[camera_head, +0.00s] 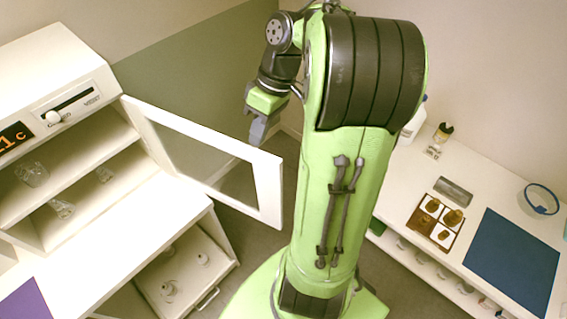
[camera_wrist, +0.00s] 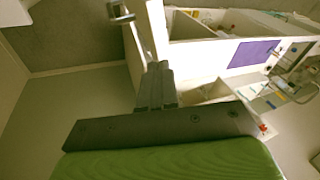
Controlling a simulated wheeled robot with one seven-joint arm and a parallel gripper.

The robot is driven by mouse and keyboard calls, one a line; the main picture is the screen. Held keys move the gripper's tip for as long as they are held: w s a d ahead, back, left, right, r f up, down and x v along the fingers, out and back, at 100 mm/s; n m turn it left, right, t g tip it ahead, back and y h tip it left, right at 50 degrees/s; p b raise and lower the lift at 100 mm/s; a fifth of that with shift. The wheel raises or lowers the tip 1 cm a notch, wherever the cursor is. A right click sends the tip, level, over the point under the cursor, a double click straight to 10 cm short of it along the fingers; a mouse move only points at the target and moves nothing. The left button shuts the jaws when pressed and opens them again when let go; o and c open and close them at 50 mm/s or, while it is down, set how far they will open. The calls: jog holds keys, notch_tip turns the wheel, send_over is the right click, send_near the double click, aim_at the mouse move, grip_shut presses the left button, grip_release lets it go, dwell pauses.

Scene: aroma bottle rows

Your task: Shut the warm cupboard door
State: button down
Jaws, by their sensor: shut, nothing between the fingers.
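The warm cupboard (camera_head: 75,95) stands at the left in the head view, with a slider and an orange digital readout on its front. Its door (camera_head: 268,185), a white frame around a clear pane, stands wide open and reaches out to the right. My gripper (camera_head: 258,135) is shut and empty, pointing down just behind the door's top edge near its free end. In the wrist view the shut fingers (camera_wrist: 157,70) are beside a white upright part, likely the door (camera_wrist: 135,60), with a grey handle (camera_wrist: 120,12). I cannot tell whether they touch.
Glassware (camera_head: 32,174) lies on the cupboard shelves. A low open compartment (camera_head: 185,275) with glassware is below the counter. A purple mat (camera_head: 25,303) lies at the lower left. On the right, a table holds a blue mat (camera_head: 513,262) and a brown tray (camera_head: 412,222).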

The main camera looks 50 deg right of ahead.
aim_at(282, 169)
jog(key=s+d+f+n+t+y, duration=0.1)
jog(key=s+d+f+t+y, duration=0.25)
jog(key=d, duration=0.85)
jog(key=shift+g+h, duration=0.35)
jog(key=shift+g, duration=0.5)
jog(key=a+f+b, duration=0.2)
jog(key=a+f, duration=0.2)
jog(key=a+f+b, duration=0.3)
jog(key=a+f, duration=0.1)
jog(key=a, duration=0.1)
jog(key=shift+s+a+f, duration=0.1)
jog(key=shift+s+f, duration=0.05)
jog(key=shift+s, duration=0.05)
jog(key=shift+a, duration=0.15)
